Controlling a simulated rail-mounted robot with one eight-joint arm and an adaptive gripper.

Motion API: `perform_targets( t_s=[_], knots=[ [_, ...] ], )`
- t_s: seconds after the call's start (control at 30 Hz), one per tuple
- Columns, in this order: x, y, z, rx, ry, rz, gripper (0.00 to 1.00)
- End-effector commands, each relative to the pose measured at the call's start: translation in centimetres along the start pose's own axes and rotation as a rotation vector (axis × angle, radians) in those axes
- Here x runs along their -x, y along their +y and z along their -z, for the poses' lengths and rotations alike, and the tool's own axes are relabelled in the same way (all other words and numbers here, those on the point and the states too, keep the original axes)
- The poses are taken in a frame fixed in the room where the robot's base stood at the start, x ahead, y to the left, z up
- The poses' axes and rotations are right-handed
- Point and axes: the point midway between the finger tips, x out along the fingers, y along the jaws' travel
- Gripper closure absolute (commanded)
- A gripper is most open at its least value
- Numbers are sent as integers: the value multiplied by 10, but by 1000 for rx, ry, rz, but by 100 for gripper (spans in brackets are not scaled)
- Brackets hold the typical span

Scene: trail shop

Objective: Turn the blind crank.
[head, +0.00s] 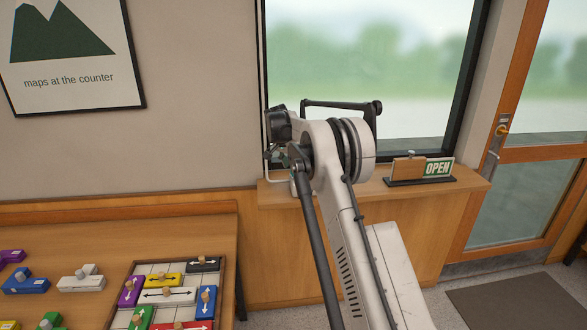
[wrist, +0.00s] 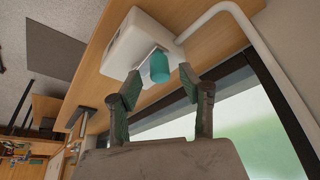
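In the wrist view a white box (wrist: 136,45) is mounted by the window, with a short crank arm and a teal knob (wrist: 160,67) on it. My gripper (wrist: 161,78) is open, with its two dark fingers apart. The teal knob shows between the fingertips, one finger to each side; I cannot tell how deep it sits between them, and no clear contact shows. In the head view my arm stands in front of the window sill and hides the box, the crank and most of the gripper.
A white bent tube (wrist: 290,85) runs close beside the box. In the head view an OPEN sign (head: 438,168) stands on the sill (head: 385,196), right of my arm. A table (head: 110,230) with a puzzle tray and coloured blocks is at the left. A door (head: 514,128) is at the right.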

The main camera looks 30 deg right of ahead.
Motion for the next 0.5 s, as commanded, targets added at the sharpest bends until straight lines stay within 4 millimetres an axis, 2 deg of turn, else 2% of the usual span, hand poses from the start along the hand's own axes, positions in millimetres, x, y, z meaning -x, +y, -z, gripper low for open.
perform_targets(
  t_s=[0.2,0.5],
  knots=[
    [-21,0,1,0,0,0,61],
    [-26,0,0,0,0,0,61]
  ],
)
